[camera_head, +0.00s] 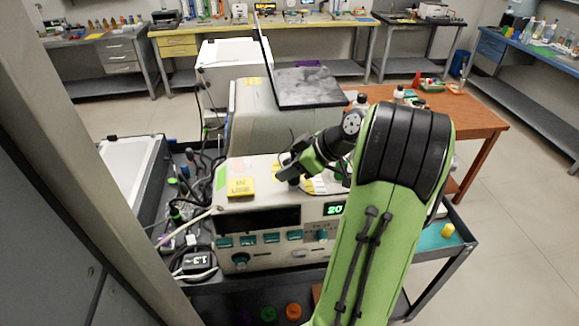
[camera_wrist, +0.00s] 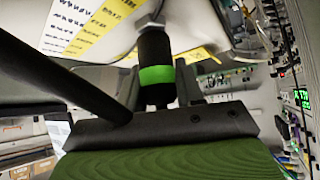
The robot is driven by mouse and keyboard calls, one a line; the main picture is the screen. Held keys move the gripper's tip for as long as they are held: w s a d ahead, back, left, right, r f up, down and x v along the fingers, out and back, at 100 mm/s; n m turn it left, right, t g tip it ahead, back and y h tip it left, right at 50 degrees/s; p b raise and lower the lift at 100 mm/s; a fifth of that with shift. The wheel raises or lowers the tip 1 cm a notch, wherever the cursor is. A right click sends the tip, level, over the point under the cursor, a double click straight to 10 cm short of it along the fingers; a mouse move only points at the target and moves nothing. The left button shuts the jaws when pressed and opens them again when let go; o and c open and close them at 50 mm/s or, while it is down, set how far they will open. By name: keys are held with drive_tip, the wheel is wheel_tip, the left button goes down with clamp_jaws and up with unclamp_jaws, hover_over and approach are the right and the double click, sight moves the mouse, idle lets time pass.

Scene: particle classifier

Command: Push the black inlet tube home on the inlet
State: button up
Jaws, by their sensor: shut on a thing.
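In the wrist view a black tube end with a bright green band (camera_wrist: 155,62) stands at the middle, with a metal fitting (camera_wrist: 150,22), apparently the inlet, at its upper end. The two touch or nearly touch; I cannot tell how far the tube is on. My gripper (camera_wrist: 160,92) is shut on the black tube, its dark fingers on both sides. A thick dark rod crosses at left; I cannot tell what it is. In the head view my gripper (camera_head: 291,170) is over the top of the white instrument (camera_head: 262,208), and the tube is mostly hidden there.
A yellow "IN USE" block (camera_head: 241,187) sits on the instrument, left of my gripper. Cables crowd the left side. A small yellow block (camera_head: 447,230) lies on the teal cart shelf at right.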

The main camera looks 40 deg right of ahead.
drive_tip(key=shift+f, duration=0.35)
drive_tip(key=o, duration=1.1)
drive_tip(key=shift+r, duration=0.1)
drive_tip(key=p+v, duration=0.5)
drive_tip(key=v, duration=1)
drive_tip(key=shift+s+r+p, duration=0.2)
drive_tip(key=shift+s+p, duration=0.1)
drive_tip(key=shift+s, duration=0.1)
drive_tip(key=shift+d, duration=0.1)
